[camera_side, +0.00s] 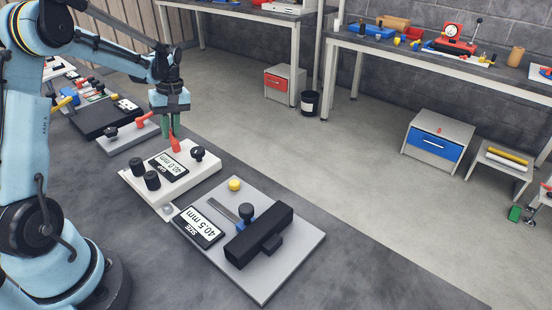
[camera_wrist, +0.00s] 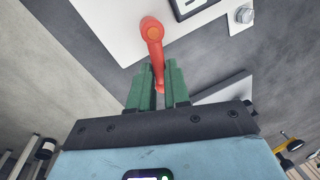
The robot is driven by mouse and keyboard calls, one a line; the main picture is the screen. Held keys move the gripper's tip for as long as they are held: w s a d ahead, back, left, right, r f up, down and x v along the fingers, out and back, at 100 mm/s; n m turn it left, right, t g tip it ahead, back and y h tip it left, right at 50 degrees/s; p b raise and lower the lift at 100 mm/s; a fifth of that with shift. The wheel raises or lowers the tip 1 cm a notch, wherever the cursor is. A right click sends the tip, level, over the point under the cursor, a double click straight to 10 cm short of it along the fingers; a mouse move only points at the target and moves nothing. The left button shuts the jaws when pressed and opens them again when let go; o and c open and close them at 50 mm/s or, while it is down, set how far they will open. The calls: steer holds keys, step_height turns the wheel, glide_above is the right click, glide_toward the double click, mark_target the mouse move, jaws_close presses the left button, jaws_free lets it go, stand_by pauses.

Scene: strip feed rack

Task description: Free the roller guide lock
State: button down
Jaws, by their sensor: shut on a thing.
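A red lever (camera_side: 175,143) stands at the far edge of a white plate (camera_side: 136,183) with a display (camera_side: 168,171) reading 40.0 mm. My gripper (camera_side: 171,129) points down over this edge, its green fingers shut on the lever. In the wrist view the lever (camera_wrist: 152,32) runs from its round pivot end on the white plate down between the two green fingers (camera_wrist: 162,78). The fingers hide part of the lever's free end. I cannot tell from its looks whether the lock is engaged.
The white plate also carries black knobs (camera_side: 152,180). In front lies a grey plate (camera_side: 262,291) with a black bar (camera_side: 258,237), a 40.5 mm display (camera_side: 199,226) and a yellow button (camera_side: 234,185). Behind is another plate with a second red lever (camera_side: 144,119).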

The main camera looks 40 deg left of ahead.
steer(key=shift+s+a+n, duration=0.15)
steer(key=shift+s+n, duration=0.1)
steer(key=shift+n, duration=0.35)
steer(key=c, duration=1.1)
jaws_free()
steer(key=shift+r, duration=0.1)
step_height(320, 180, up, 12)
steer(key=w, duration=0.2)
steer(key=shift+d, duration=0.2)
steer(key=shift+w, duration=0.1)
